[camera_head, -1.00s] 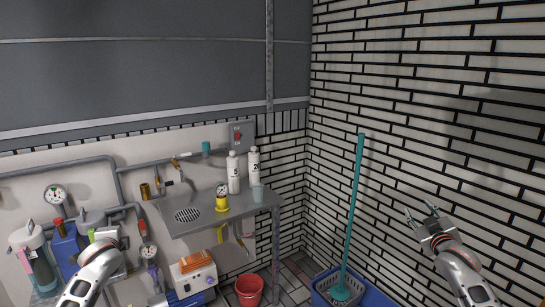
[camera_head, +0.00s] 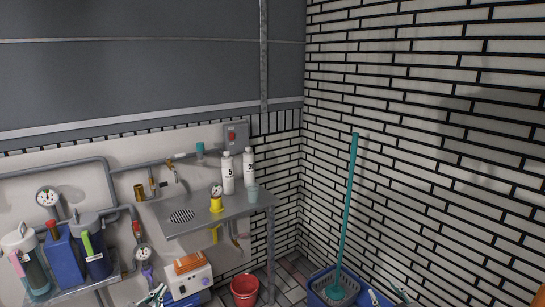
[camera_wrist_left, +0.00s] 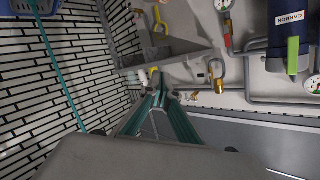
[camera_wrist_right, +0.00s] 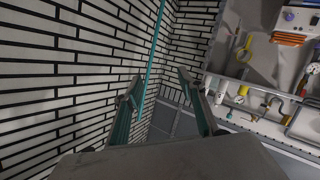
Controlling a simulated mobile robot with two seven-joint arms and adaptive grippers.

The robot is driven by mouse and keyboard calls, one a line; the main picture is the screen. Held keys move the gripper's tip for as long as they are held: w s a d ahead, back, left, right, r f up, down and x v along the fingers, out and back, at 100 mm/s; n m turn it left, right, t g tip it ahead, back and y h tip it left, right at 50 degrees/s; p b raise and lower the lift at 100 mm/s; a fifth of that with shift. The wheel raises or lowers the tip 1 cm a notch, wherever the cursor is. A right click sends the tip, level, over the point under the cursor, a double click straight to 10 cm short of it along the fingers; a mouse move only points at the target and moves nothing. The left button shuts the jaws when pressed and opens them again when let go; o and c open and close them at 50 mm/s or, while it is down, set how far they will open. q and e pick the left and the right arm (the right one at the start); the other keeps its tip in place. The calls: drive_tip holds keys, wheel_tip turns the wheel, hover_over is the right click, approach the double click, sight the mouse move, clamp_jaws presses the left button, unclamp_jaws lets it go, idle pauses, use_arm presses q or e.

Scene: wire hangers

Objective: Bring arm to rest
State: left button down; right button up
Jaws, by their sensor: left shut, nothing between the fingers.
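My left gripper (camera_head: 154,297) shows only as its tips at the bottom edge of the head view, in front of the orange-topped white box. In the left wrist view its teal-lined fingers (camera_wrist_left: 160,93) come together, with nothing held. My right gripper (camera_head: 386,296) also shows only as fingertips at the bottom edge, right of the blue mop bucket. In the right wrist view its fingers (camera_wrist_right: 158,80) stand apart with nothing between them. Most of both arms is out of the head view. No hangers are in view.
A metal sink shelf (camera_head: 245,207) with white bottles (camera_head: 228,175) stands by the pipe-covered wall. A red bucket (camera_head: 245,290) is on the floor below. A teal mop (camera_head: 346,210) stands in a blue bucket (camera_head: 318,287) by the brick wall. Blue containers (camera_head: 60,255) are at left.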

drive_tip(key=s+a+f+g, duration=0.1)
drive_tip(key=s+a+f, duration=0.3)
drive_tip(key=s, duration=0.7)
drive_tip(key=s+a+f+g+y, duration=0.1)
drive_tip(key=s+a+f, duration=0.4)
drive_tip(key=s, duration=0.6)
drive_tip(key=s+a+f+m+g+y, duration=0.1)
drive_tip(key=s+a+f, duration=0.3)
drive_tip(key=s, duration=0.8)
drive_tip(key=shift+a+f+g, duration=0.25)
drive_tip(key=shift+f+g, duration=0.4)
drive_tip(key=shift+g, duration=0.05)
drive_tip(key=c, duration=0.4)
use_arm(q)
drive_tip(key=s+d+f+g, duration=0.1)
drive_tip(key=s+d+f, duration=0.3)
drive_tip(key=s, duration=0.7)
drive_tip(key=s+d+f+g+h, duration=0.1)
drive_tip(key=s+d+f, duration=0.4)
drive_tip(key=s, duration=0.6)
drive_tip(key=s+d+f+n+g+h, duration=0.1)
drive_tip(key=s+d+f, duration=0.3)
drive_tip(key=s, duration=0.8)
drive_tip(key=shift+d+f+g, duration=0.15)
drive_tip(key=shift+f+g, duration=0.55)
use_arm(e)
drive_tip(key=shift+o, duration=0.2)
drive_tip(key=shift+w+a, duration=0.1)
